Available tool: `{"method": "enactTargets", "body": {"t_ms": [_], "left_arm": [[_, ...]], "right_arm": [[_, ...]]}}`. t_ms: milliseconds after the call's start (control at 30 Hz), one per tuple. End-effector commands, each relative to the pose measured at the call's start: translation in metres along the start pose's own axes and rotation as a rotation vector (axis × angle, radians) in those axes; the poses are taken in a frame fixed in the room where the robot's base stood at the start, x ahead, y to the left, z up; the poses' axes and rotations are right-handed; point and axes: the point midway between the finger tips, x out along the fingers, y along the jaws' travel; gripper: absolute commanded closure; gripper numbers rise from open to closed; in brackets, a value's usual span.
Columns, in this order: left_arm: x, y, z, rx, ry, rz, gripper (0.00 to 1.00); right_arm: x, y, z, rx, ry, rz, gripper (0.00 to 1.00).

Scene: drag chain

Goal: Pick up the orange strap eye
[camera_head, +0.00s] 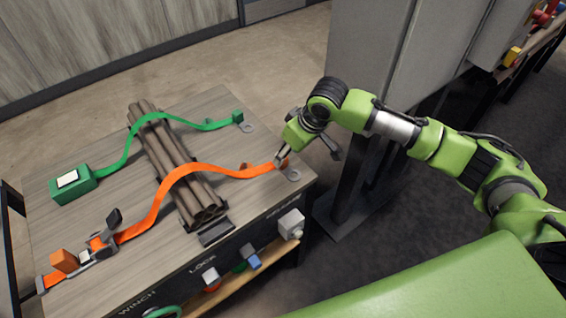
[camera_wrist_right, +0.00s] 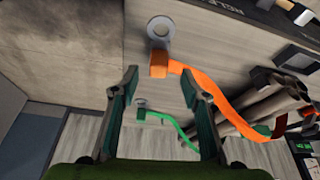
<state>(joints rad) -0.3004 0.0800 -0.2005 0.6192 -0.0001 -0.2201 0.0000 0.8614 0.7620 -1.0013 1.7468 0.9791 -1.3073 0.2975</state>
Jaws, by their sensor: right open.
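The orange strap eye (camera_head: 279,163) is the block-like end of the orange strap (camera_head: 180,172), at the right side of the table. It is partly hidden behind my right gripper in the head view. In the right wrist view the orange strap eye (camera_wrist_right: 158,65) shows between and just beyond the fingertips. My right gripper (camera_wrist_right: 159,78) is open and empty, with its fingers apart on either side of the eye in that view. Contact cannot be told. A grey metal ring (camera_wrist_right: 160,27) lies beside the eye. My left gripper is not in view.
A pipe bundle (camera_head: 170,160) lies under both straps. The green strap (camera_head: 195,125) ends near a second ring (camera_head: 248,128). A green box (camera_head: 72,185) and an orange ratchet (camera_head: 100,245) are at the left. A grey cabinet (camera_head: 368,60) stands behind my right arm.

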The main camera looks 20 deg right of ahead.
Motion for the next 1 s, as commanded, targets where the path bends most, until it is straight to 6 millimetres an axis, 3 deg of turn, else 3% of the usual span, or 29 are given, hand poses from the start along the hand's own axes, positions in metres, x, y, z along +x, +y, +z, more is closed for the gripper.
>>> {"method": "enactTargets", "body": {"t_ms": [167,433,733,767,900,1000], "left_arm": [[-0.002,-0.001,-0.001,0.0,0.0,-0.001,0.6],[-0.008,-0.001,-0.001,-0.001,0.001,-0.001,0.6],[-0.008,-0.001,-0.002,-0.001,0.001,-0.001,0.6],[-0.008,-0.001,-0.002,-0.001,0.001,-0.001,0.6],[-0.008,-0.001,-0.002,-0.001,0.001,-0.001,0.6],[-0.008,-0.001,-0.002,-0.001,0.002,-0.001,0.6]], "right_arm": [[0.011,0.001,0.0,0.001,-0.001,0.001,0.58],[0.05,0.002,0.002,0.0,-0.001,0.0,0.58],[0.058,0.002,0.002,-0.001,0.001,0.001,0.58],[0.058,0.002,0.003,-0.001,0.0,0.001,0.61],[0.057,0.002,0.002,-0.001,0.0,0.001,0.97],[0.057,0.002,0.002,-0.001,0.0,0.001,1.0]]}}
